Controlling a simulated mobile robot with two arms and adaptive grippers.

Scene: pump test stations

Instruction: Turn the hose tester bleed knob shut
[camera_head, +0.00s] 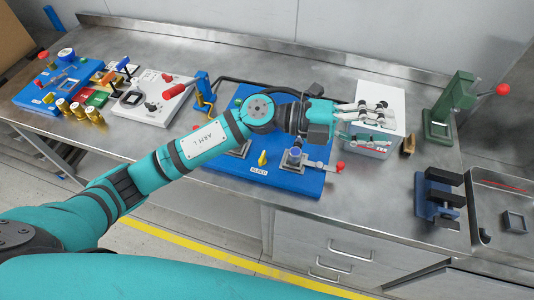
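The hose tester is a blue panel (290,184) on the steel bench, in the middle of the head view. Near its front edge a small yellow knob (262,158) stands above a white label reading BLEED. My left arm reaches across the panel and hides part of it. My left gripper (384,127) is to the right of the yellow knob and well apart from it, over a white-topped box. Its fingers are spread, with nothing seen between them. My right gripper is not in view.
A white-topped box (393,99) stands beyond. A green press (445,108) and a dark blue vise (437,198) stand at right. Bare bench (382,205) lies in front of the box.

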